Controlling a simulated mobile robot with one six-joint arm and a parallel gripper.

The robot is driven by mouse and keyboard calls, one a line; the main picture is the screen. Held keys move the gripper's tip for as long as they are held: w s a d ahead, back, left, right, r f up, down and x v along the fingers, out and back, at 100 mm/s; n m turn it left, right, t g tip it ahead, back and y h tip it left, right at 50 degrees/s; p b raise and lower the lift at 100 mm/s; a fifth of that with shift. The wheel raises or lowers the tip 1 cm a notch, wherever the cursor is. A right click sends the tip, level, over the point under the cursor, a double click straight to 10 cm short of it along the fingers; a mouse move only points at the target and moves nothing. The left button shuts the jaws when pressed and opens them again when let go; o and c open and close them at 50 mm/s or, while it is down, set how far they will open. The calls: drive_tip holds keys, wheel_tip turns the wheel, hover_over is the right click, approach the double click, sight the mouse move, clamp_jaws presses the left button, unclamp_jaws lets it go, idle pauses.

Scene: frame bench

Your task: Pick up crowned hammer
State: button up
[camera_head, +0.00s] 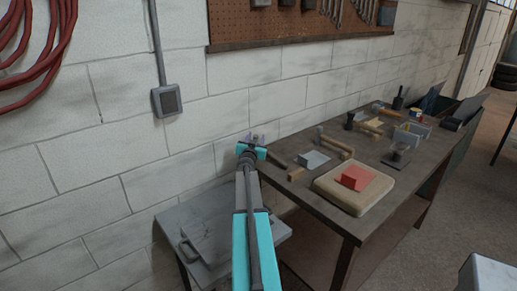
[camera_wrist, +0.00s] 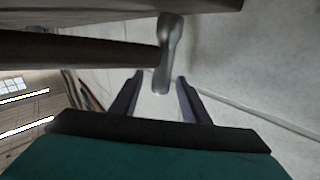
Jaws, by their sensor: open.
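A hammer with a grey metal head (camera_wrist: 170,48) and a dark handle (camera_wrist: 85,50) lies across the upper part of the wrist view. Its handle runs to the left edge. In the head view, a dark handle (camera_head: 277,159) shows at the near left corner of the bench, with its head end mostly hidden behind my gripper. My gripper (camera_wrist: 160,77) is open. The lower end of the hammer head appears between its two fingertips in the wrist view; I cannot tell whether they touch. In the head view my gripper (camera_head: 251,149) is at the bench's left end by the wall.
The workbench (camera_head: 318,223) holds a red block (camera_head: 358,178) on a tan pad (camera_head: 340,196), a grey-headed tool (camera_head: 312,160) and several other tools. A grey side table (camera_head: 205,225) stands below left. The block wall (camera_head: 120,80) is close behind.

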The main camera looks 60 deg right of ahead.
clamp_jaws()
wheel_tip(320, 180, up, 18)
drive_tip(key=p, duration=0.8)
drive_tip(key=shift+p, duration=0.3)
idle(0.4)
